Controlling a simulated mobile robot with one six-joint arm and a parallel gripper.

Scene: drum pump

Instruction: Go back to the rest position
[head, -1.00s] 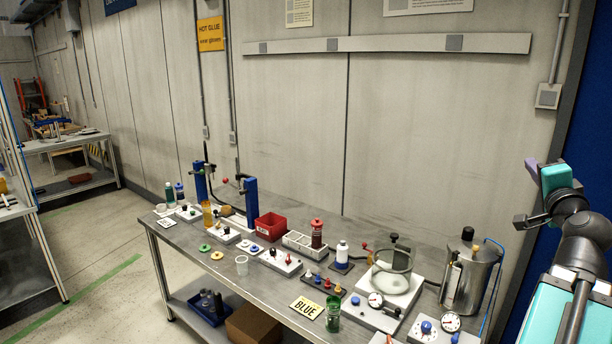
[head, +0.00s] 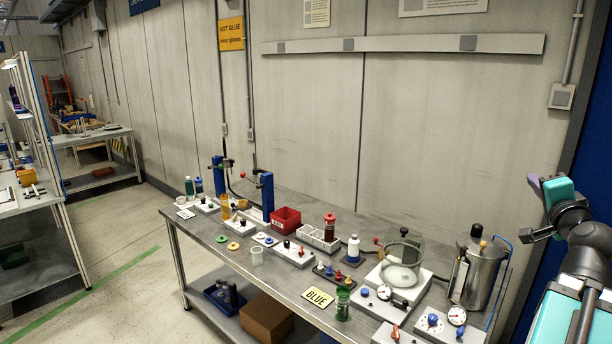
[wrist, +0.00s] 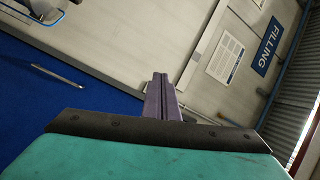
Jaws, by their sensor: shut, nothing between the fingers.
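My gripper (head: 532,207) is at the right of the head view, raised in front of the wall and the blue panel, well clear of the bench. It is empty. In the wrist view its purple fingers (wrist: 160,97) lie together in the middle, with nothing between them. My teal arm parts show below it at the right edge of the head view.
A steel bench (head: 190,238) holds a red bin (head: 286,220), a bell jar (head: 401,262), a steel canister (head: 477,268), bottles and several small fixtures. A second bench (head: 40,205) stands at the left. The floor (head: 130,285) between them is clear. A FILLING sign (wrist: 269,46) shows in the wrist view.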

